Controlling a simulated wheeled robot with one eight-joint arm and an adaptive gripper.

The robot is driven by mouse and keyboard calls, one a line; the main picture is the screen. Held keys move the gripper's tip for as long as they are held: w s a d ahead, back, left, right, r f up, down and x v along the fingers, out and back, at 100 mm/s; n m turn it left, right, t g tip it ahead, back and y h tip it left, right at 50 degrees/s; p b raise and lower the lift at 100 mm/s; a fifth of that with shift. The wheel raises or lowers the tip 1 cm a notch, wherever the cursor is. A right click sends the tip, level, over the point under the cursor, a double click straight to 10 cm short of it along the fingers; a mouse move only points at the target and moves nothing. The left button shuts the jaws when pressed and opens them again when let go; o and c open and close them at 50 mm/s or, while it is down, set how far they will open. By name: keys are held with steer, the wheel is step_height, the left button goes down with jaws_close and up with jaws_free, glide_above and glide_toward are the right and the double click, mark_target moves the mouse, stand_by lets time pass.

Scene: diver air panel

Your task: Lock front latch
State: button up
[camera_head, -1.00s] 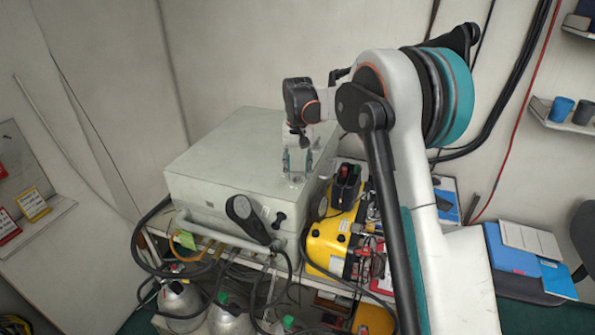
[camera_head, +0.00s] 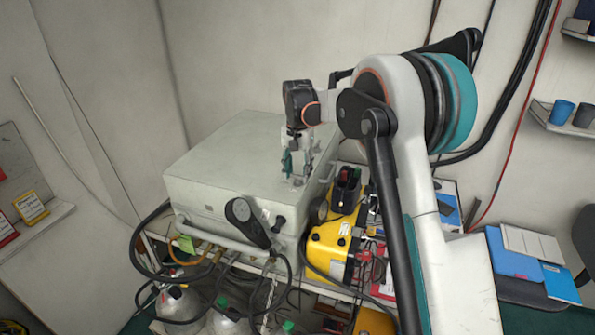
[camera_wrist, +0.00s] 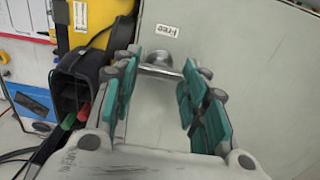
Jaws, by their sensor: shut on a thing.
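The pale grey air panel case (camera_head: 215,170) sits lidded on a shelf. Its front latch (camera_wrist: 160,60) is a small rounded metal piece on the lid in the wrist view, beside a small label (camera_wrist: 166,32) too blurred to read surely. My gripper (camera_head: 297,174) points down at the lid near its right edge. In the wrist view my gripper (camera_wrist: 161,66) has its teal-padded fingers on both sides of the latch, shut on it. The fingers hide part of the latch, and its exact turn is unclear.
A yellow device (camera_head: 333,240) stands right of the case, close to my gripper. A black handle (camera_head: 247,217) and a rail (camera_head: 205,232) are at the case front. Hoses and cylinders (camera_head: 180,302) lie below. Blue folders (camera_head: 515,257) are at the right.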

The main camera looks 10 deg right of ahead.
mark_target(298, 175)
steer(key=o, duration=1.1)
steer(key=shift+o, duration=0.2)
step_height(298, 175, up, 12)
